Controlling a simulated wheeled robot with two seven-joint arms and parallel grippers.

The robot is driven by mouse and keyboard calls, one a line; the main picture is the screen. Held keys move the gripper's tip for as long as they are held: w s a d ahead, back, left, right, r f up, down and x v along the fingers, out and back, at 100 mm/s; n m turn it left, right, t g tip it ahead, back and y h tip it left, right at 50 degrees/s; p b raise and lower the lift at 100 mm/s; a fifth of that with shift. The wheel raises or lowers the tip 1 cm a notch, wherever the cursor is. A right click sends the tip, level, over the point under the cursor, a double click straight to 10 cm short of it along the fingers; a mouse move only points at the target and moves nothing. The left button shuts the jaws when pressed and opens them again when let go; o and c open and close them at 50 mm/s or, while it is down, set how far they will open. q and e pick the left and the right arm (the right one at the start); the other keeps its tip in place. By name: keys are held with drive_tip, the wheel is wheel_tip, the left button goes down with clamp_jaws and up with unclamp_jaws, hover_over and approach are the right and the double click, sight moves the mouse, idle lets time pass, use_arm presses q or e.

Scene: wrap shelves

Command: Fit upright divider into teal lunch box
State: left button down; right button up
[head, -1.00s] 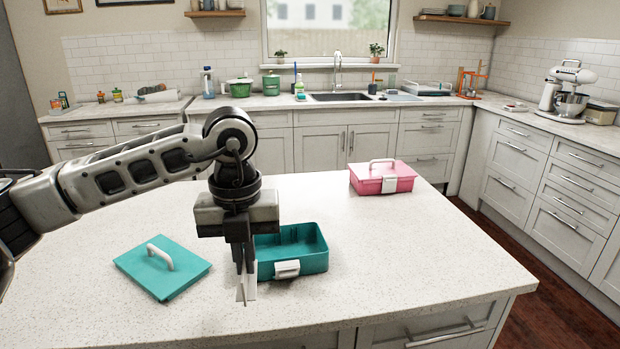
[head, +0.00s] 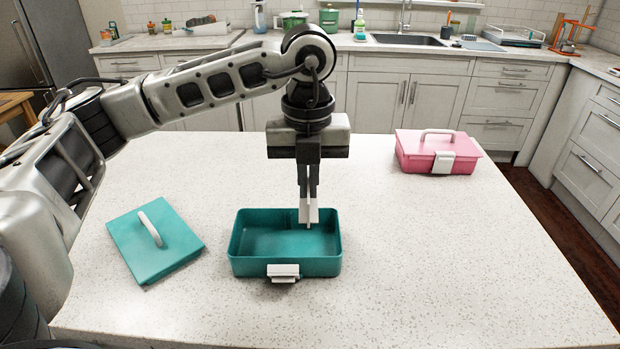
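The teal lunch box (head: 245,266) stands open on the counter, with a white latch on its front. My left gripper (head: 308,192) points straight down above the box's right half and is shut on the white divider (head: 309,214). The divider is a thin upright piece, seen nearly edge-on. Its lower end shows against the box's back wall and inside. I cannot tell whether it touches the box. The teal lid (head: 165,255) with a white handle lies flat to the left of the box. My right gripper is out of view.
A closed pink lunch box (head: 420,155) stands at the back right of the white speckled island top (head: 430,270). The counter is clear right of the teal box and in front of it. The sink counter is beyond a gap.

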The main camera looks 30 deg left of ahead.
use_arm(q)
drive_tip(key=shift+f, duration=0.15)
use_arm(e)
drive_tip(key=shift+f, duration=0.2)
use_arm(q)
drive_tip(key=shift+f+b, duration=0.55)
drive_tip(key=shift+b, duration=0.05)
wheel_tip(320, 180, down, 4)
drive_tip(key=b, duration=0.3)
drive_tip(key=shift+w+r, duration=0.1)
drive_tip(key=shift+f+b, duration=0.3)
drive_tip(key=shift+f, duration=0.05)
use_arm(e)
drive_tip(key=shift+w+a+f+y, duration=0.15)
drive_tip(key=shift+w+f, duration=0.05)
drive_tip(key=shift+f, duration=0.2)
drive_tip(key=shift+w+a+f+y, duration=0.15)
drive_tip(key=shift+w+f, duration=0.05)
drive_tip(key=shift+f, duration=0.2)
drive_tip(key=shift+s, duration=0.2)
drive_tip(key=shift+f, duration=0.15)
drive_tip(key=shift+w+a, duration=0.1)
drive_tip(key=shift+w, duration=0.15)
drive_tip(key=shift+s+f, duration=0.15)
